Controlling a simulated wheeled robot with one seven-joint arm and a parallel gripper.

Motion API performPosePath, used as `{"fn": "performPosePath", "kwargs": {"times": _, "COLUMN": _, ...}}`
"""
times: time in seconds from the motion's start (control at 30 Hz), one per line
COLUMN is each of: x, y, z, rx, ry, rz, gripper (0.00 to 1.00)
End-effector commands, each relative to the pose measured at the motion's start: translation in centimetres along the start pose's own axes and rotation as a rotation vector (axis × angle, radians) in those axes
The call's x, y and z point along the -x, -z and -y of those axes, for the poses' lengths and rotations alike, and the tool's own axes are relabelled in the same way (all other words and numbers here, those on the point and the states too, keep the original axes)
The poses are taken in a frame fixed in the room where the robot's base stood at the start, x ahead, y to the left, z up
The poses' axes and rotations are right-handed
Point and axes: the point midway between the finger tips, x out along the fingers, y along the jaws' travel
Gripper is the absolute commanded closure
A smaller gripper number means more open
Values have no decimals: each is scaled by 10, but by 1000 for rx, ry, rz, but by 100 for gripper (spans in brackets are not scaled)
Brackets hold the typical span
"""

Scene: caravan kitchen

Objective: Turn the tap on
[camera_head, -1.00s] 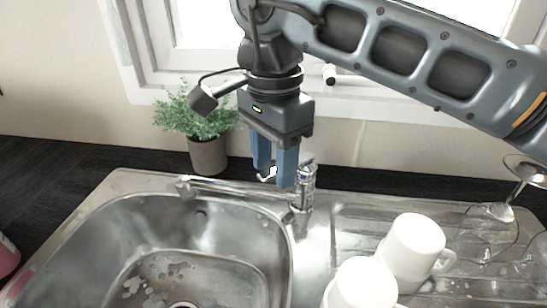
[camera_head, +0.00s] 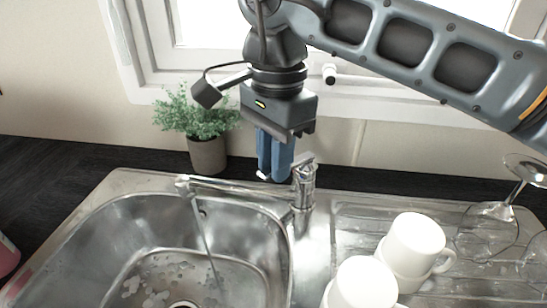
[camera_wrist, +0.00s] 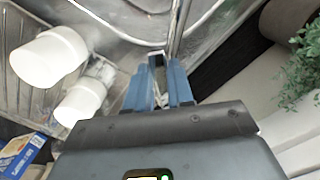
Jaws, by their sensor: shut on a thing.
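The chrome tap (camera_head: 304,190) stands behind the sink, its spout reaching left over the basin. A thin stream of water (camera_head: 204,238) runs from the spout end into the sink (camera_head: 250,243). My gripper (camera_head: 275,177) is just behind and left of the tap's top, with its blue fingers close together. In the wrist view my gripper (camera_wrist: 158,80) has its fingers around the tap's lever (camera_wrist: 157,58), shut on it. The fingers partly hide the lever, so the exact contact is hard to see.
White mugs (camera_head: 414,246) stand on the drainer (camera_head: 345,225) right of the tap, with wine glasses (camera_head: 487,230) farther right. A potted plant (camera_head: 207,152) stands behind the sink at left. The window frame (camera_head: 350,100) is close behind my arm.

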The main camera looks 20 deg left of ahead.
Motion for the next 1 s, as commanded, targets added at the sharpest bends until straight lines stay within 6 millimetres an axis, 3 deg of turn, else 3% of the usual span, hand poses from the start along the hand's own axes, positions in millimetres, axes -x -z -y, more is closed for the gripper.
{"fn": "performPosePath", "kwargs": {"times": 0.33, "x": 17, "y": 13, "z": 0, "rx": -6, "ry": 1, "rz": 231, "gripper": 100}}
{"fn": "performPosePath", "kwargs": {"times": 0.7, "x": 19, "y": 14, "z": 0, "rx": -2, "ry": 2, "rz": 257, "gripper": 100}}
{"fn": "performPosePath", "kwargs": {"times": 0.73, "x": 19, "y": 14, "z": 0, "rx": -2, "ry": 2, "rz": 257, "gripper": 76}}
{"fn": "performPosePath", "kwargs": {"times": 1.0, "x": 19, "y": 14, "z": 0, "rx": -2, "ry": 1, "rz": 257, "gripper": 52}}
